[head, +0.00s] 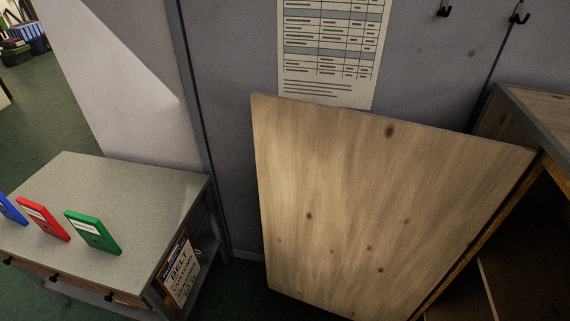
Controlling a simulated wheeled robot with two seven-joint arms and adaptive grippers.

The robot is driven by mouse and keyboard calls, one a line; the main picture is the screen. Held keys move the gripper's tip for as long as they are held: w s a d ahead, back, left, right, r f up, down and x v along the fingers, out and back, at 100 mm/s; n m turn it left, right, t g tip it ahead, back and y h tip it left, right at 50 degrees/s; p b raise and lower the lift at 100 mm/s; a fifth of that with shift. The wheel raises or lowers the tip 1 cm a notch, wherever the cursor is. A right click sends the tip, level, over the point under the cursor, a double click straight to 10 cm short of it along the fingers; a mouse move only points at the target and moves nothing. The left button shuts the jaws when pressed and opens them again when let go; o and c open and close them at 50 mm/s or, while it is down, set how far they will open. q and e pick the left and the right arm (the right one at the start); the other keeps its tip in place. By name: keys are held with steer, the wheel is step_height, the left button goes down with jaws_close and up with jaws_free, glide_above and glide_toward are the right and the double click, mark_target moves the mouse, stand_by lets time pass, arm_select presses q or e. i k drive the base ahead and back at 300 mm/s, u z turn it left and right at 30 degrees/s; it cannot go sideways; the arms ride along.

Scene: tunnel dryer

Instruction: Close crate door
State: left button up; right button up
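The crate door (375,205) is a light wooden panel with dark knots. It stands open in the middle right of the head view, swung out to the left of the crate. The wooden crate (541,104) is at the right edge, with part of its top and its dark, open inside showing. The door meets the crate along the edge at the right. The door's lower edge is partly cut off by the bottom of the picture. Neither of my grippers is in the head view.
A grey table (120,190) stands at the left, with a green block (92,232), a red block (43,218) and a blue block (11,209) on it. A printed chart (332,50) hangs on the grey wall behind the door. Hooks (519,14) are at the upper right.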

mark_target(363, 215)
steer(key=i, duration=1.5)
